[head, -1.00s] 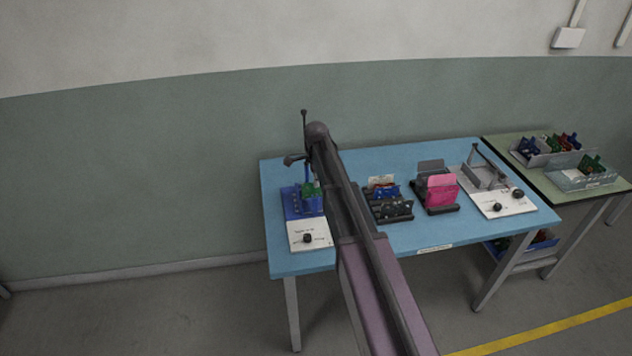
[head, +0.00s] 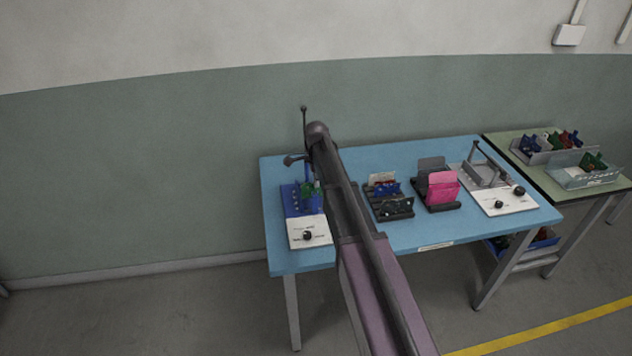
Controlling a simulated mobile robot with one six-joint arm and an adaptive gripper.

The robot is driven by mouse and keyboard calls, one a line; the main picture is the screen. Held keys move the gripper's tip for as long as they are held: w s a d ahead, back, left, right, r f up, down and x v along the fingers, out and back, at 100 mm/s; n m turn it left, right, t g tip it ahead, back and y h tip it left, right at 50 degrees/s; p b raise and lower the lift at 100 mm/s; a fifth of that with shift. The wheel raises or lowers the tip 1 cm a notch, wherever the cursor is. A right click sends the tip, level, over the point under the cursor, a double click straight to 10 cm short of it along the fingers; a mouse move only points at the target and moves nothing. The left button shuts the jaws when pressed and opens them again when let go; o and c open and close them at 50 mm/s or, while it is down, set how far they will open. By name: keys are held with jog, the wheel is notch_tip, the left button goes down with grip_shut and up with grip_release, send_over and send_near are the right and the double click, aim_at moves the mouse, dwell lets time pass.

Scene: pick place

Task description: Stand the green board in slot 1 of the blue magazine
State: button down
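A blue fixture (head: 290,202) with a white front plate (head: 308,232) sits at the left end of the blue table; it may be the blue magazine. A small green board (head: 307,189) shows at this fixture, partly hidden by my arm. My gripper (head: 308,178) is at the board, under the end of my arm, and is mostly hidden. I cannot tell whether its fingers are closed on the board, or whether the board stands in a slot. The slot numbers are too small to read.
On the blue table (head: 410,236), right of my arm, are a dark rack with small boards (head: 391,208), a dark stand with pink (head: 443,188) and grey plates, and a grey fixture (head: 487,174) on a white base. A green table (head: 560,196) with trays of boards stands at the right.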

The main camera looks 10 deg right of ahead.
jog(key=shift+f+b, duration=1.65)
dwell(1.2)
dwell(0.3)
jog(key=c, duration=0.7)
grip_release()
jog(key=shift+c, duration=1.1)
jog(key=shift+r, duration=0.1)
jog(key=shift+r+p, duration=3.95)
jog(key=shift+p, duration=0.1)
